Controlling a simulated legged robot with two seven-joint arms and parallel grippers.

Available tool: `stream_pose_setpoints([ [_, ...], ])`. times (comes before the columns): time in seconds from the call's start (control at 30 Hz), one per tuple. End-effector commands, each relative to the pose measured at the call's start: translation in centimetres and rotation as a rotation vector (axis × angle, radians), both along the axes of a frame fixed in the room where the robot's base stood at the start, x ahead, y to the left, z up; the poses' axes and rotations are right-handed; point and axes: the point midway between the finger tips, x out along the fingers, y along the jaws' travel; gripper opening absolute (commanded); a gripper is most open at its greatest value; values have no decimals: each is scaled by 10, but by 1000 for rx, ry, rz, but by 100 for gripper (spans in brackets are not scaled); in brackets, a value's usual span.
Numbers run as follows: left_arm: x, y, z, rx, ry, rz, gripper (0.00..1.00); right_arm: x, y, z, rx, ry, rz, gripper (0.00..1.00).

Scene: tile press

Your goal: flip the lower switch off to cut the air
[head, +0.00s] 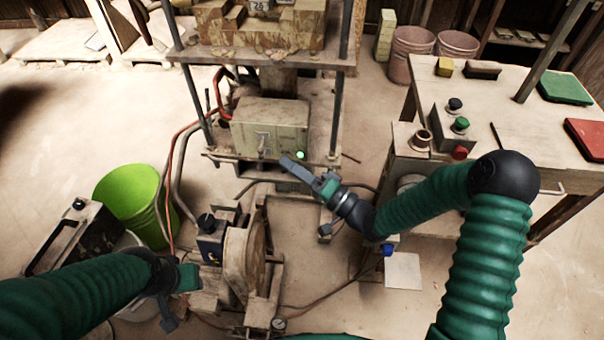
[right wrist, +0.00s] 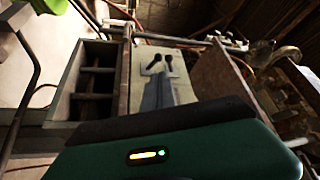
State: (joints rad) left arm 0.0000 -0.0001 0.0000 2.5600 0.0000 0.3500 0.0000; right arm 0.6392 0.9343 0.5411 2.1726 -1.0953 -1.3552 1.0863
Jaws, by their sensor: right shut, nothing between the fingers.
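A beige switch box (head: 272,125) sits on the press frame in the middle of the head view, with a small lever on its front. In the right wrist view the box panel (right wrist: 145,75) shows two dark levers (right wrist: 160,64) side by side; I cannot tell which is the lower switch. My right gripper (head: 284,160) is shut and empty, its tips just below and right of the box in the head view. In the right wrist view its fingers (right wrist: 158,92) point at the levers; contact is unclear. My left gripper (head: 172,308) hangs at lower left, its jaws unclear.
A workbench (head: 520,105) with buttons and colored tiles stands at right. A lime green bucket (head: 130,195) and a round wheel-like machine (head: 245,260) stand at lower left. Red and grey hoses run left of the box.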

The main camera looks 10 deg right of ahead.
Motion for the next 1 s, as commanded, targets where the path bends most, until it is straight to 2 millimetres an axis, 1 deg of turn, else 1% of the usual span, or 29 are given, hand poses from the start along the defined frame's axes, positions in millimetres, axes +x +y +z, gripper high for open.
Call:
stream_pose_setpoints([
  [0.1, 0, 0, -5, 0, 0, 0, 36, 15, 15, 4, 0, -3, 0, 0],
  [0.2, 0, 0, -7, 0, 0, 0, 36, 23, 23, 6, -1, -1, 0, 0],
  [0.3, 0, 0, -7, 0, 0, 0, 36, 27, 27, 8, 0, 0, -1, 0],
  [0.67, 0, 0, -7, 0, 0, 0, 36, 28, 27, 8, -1, 0, -1, 0],
  [1.0, 0, 0, -14, 0, 0, 0, 36, 28, 27, 6, -17, -50, -2, 0],
])
